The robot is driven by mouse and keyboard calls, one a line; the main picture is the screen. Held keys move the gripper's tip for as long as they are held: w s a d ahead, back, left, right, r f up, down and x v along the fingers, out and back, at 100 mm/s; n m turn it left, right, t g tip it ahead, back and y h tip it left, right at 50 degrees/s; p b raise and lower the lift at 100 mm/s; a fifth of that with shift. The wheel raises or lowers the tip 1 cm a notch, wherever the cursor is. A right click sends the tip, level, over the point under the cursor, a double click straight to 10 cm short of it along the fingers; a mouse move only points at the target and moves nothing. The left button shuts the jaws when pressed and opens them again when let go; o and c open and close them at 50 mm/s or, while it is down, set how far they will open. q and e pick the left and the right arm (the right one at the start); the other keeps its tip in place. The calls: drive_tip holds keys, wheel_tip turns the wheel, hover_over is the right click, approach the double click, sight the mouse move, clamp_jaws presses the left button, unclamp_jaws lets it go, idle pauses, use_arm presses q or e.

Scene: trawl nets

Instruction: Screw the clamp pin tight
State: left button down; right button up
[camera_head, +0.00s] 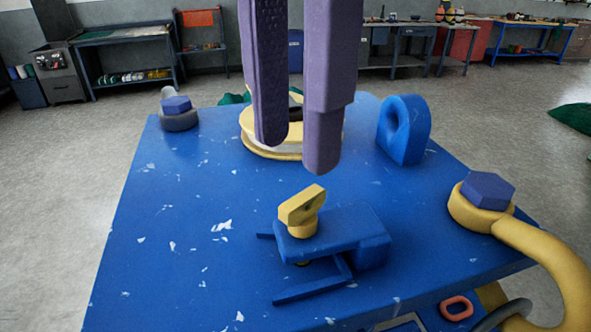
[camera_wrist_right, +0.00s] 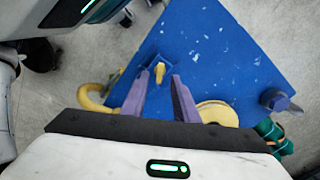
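The clamp pin (camera_head: 302,208) has a yellow winged head and stands upright in a blue clamp (camera_head: 345,235) on the blue table. The pin's lower end shows just under the clamp's upper part. The pin also shows in the right wrist view (camera_wrist_right: 159,72), between the fingertips in the picture. My right gripper (camera_head: 295,155) has two purple fingers pointing down from the top of the head view. They are apart with nothing between them, above and behind the pin, not touching it. My left gripper is not in view.
The blue tabletop (camera_head: 170,250) carries a yellow ring-shaped part (camera_head: 262,150) behind the fingers, a blue eye lug (camera_head: 404,130), a bolt with a grey ring (camera_head: 178,115) and a yellow hook (camera_head: 550,255) with a blue bolt (camera_head: 487,190). The left of the tabletop is clear.

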sight(296, 202)
drive_tip(key=shift+f, duration=2.8)
drive_tip(key=shift+c, duration=0.4)
clamp_jaws()
